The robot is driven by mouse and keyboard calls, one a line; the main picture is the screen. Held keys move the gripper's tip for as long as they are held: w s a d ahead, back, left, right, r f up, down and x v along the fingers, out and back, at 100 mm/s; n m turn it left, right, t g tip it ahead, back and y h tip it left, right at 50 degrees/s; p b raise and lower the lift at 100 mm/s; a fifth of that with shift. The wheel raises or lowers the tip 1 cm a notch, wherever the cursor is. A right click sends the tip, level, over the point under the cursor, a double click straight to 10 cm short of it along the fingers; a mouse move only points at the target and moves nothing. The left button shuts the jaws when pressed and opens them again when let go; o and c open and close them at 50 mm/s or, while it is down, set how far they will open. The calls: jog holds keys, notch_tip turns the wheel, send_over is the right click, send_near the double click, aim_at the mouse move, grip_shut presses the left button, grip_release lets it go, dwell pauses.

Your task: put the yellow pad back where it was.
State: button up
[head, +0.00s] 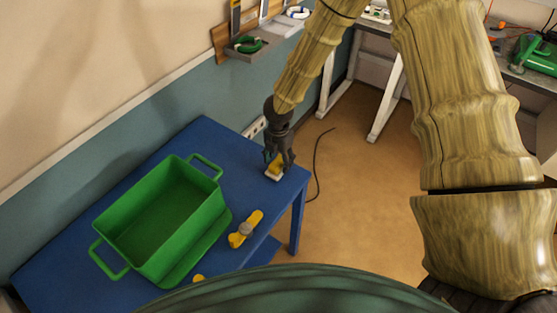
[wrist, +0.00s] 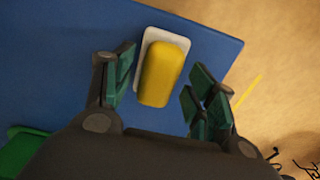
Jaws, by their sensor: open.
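The yellow pad (wrist: 164,74) lies on a small white base (wrist: 147,48) near the far right corner of the blue table (wrist: 75,60). In the head view the pad (head: 275,166) shows just below my gripper (head: 279,155), partly covered by its fingers. In the wrist view my gripper (wrist: 160,95) is open, with one finger to the left of the pad and the other to the right. Gaps show between the pad and the fingers. Whether the fingertips are down at the pad's height I cannot tell.
A green crate (head: 222,197) with two handles stands on the table to the left, and looks empty. A yellow object with a grey knob (head: 245,229) lies to its right. Another yellow piece (head: 198,278) is partly hidden at the front. A power strip (head: 254,127) is behind the table.

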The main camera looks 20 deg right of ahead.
aim_at(278, 161)
notch_tip(278, 161, up, 12)
jog(key=b, duration=0.3)
jog(key=shift+f+b, duration=0.2)
jog(key=shift+b, duration=0.15)
jog(key=shift+c, duration=0.5)
dwell(2.1)
